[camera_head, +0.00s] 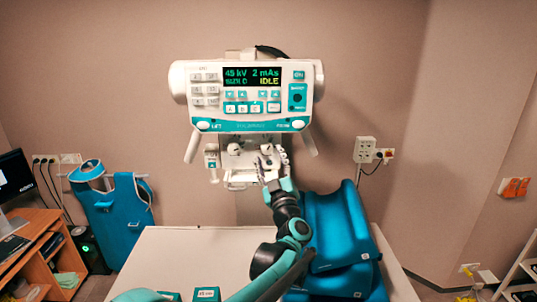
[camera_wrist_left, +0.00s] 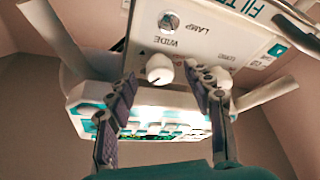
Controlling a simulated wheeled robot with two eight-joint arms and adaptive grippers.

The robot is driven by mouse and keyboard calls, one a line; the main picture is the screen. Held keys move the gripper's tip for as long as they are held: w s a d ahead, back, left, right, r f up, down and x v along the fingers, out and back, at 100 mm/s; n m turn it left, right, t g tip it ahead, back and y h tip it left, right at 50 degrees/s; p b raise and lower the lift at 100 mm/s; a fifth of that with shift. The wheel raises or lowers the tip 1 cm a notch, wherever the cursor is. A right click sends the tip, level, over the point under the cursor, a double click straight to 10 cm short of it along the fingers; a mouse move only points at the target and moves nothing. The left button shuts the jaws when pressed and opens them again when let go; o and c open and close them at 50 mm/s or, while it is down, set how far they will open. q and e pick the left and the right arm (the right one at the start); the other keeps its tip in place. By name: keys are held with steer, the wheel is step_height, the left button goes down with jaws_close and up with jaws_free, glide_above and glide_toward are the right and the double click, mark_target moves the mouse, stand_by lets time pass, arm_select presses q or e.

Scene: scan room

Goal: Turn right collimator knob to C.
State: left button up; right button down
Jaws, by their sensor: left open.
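The white collimator box (camera_head: 240,178) hangs under the X-ray control head. Its right knob (camera_head: 266,148) is small and pale, partly hidden by my left gripper (camera_head: 273,157). In the left wrist view, where the panel appears upside down, this right knob (camera_wrist_left: 158,70) sits between the open fingers of my left gripper (camera_wrist_left: 160,80), with visible gaps on both sides. Its exact setting is too small to read. The left knob (camera_head: 235,149) is clear of the gripper in the head view. My right gripper is not in view.
The control head (camera_head: 250,122) shows 45 kV, 2 mAs, SIZE D and IDLE. White handles (camera_head: 192,146) hang on both sides. A white table (camera_head: 180,250) and blue cushions (camera_head: 335,230) lie below. A blue apron (camera_head: 115,210) hangs at left.

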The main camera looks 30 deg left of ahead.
arm_select(q)
steer(key=v, duration=0.9)
steer(key=shift+d, duration=0.15)
steer(key=shift+s+f, duration=0.1)
steer(key=s+d+f+m+t+h+b, duration=0.2)
steer(key=d+f+m+h+b, duration=1.2)
steer(key=f, duration=0.6)
steer(key=s+f+g+b, duration=0.3)
steer(key=s+f, duration=0.3)
steer(key=f, duration=0.4)
steer(key=s+f+g+b, duration=0.4)
steer(key=s+f+b, duration=0.2)
steer(key=f, duration=0.5)
steer(key=s+f+m+g+b, duration=0.1)
steer(key=s+f+g+b, duration=0.2)
steer(key=s+f, duration=0.4)
step_height(320, 180, down, 4)
steer(key=shift+f+g+h+b, duration=0.1)
steer(key=shift+g+h+b, duration=0.3)
steer(key=shift+b, duration=0.35)
steer(key=shift+a, duration=0.15)
